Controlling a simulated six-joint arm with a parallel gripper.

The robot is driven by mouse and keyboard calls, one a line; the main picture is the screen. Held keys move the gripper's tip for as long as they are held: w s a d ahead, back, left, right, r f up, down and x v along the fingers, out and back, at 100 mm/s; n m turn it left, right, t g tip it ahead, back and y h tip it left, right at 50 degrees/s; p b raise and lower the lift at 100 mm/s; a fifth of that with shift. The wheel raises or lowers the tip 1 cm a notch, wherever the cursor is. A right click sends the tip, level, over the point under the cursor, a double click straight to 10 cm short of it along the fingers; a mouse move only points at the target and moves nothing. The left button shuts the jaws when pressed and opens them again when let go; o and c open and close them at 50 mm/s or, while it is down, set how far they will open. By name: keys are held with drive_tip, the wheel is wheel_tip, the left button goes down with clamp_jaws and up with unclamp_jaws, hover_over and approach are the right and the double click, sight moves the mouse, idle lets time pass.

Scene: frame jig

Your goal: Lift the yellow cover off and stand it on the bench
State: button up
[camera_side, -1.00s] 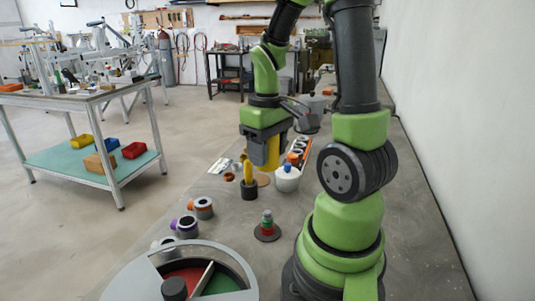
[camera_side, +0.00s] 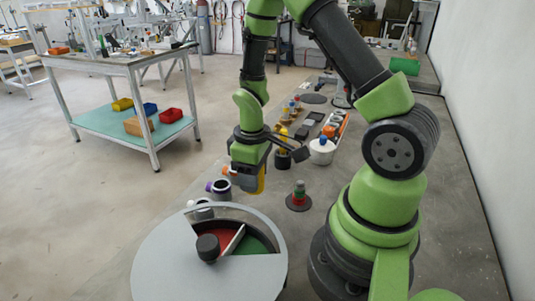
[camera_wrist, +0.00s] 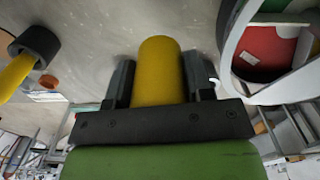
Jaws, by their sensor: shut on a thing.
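My gripper (camera_side: 249,178) is shut on the yellow cover (camera_wrist: 160,70), a smooth yellow cylinder clasped between two dark fingers. The cover also shows in the side view (camera_side: 258,181), partly hidden by my gripper. It hangs between the drum and a slim yellow post (camera_side: 283,134) in a dark round base (camera_side: 282,159). This post and base also show at upper left in the wrist view (camera_wrist: 17,72). I cannot tell whether the cover's lower end touches the bench.
A large grey drum (camera_side: 165,262) with red and green sectors and a black knob (camera_side: 208,248) stands in front. Grey rings with purple and orange parts (camera_side: 220,188) lie close on the left. A stacked red-green peg (camera_side: 299,195) and a white pot (camera_side: 321,151) stand to the right.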

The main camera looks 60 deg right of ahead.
sight(255, 208)
drive_tip(key=shift+f, duration=2.45)
drive_tip(key=shift+f, duration=0.25)
drive_tip(key=shift+f, duration=0.25)
drive_tip(key=o, duration=1.1)
drive_tip(key=shift+o, duration=0.2)
drive_tip(key=shift+r, duration=0.1)
drive_tip(key=shift+r, duration=0.65)
drive_tip(key=shift+r, duration=0.1)
